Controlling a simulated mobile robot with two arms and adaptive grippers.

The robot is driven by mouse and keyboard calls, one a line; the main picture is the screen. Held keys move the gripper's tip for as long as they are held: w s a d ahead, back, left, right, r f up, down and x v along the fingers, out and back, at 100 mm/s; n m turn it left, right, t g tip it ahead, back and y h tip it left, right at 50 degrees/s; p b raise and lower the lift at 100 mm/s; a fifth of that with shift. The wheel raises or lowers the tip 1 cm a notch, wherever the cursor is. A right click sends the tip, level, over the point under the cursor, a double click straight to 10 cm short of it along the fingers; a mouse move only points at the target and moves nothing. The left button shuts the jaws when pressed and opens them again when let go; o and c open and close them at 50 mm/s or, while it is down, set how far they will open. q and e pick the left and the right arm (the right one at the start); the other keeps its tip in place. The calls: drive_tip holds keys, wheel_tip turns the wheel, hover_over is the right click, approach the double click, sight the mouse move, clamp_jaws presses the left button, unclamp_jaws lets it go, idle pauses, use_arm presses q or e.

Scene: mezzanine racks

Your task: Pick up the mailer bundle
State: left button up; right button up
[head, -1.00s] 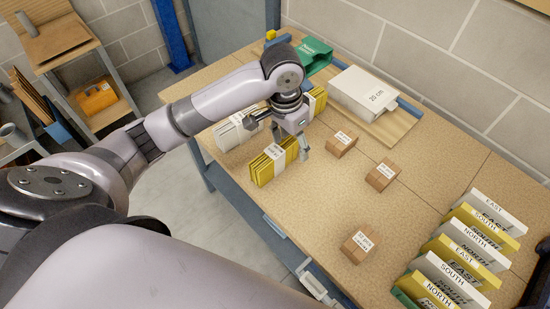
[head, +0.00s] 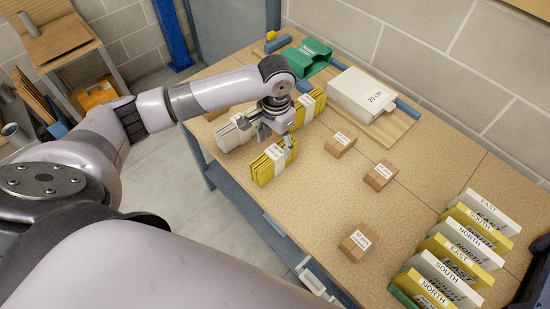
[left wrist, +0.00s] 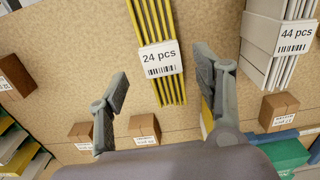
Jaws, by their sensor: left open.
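Yellow mailers banded with a white label form a bundle (head: 267,166) standing on the near left part of the bench. In the left wrist view this bundle (left wrist: 168,88) reads "24 pcs". A white bundle (head: 229,137), marked "44 pcs" in the left wrist view (left wrist: 280,42), stands just behind it. Another yellow bundle (head: 313,104) stands farther back, partly hidden by my arm. My left gripper (head: 277,134) is open and empty above the near yellow bundle. In the left wrist view its fingers (left wrist: 162,85) are spread, with the bundle showing between and beyond them.
Small brown boxes (head: 340,145) stand right of the bundles. A white "20 cm" box (head: 361,94) sits on a board at the back, beside a green holder (head: 308,58). A rack of labelled mailers (head: 460,245) fills the right corner.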

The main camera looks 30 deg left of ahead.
sight(275, 152)
use_arm(q)
wheel_tip(275, 152, down, 6)
drive_tip(key=shift+a+r+p, duration=0.1)
drive_tip(key=shift+r+p, duration=0.15)
drive_tip(key=shift+p, duration=0.55)
drive_tip(key=shift+f, duration=0.25)
drive_tip(key=shift+c, duration=0.5)
drive_tip(key=shift+r, duration=0.1)
drive_tip(key=c, duration=1.2)
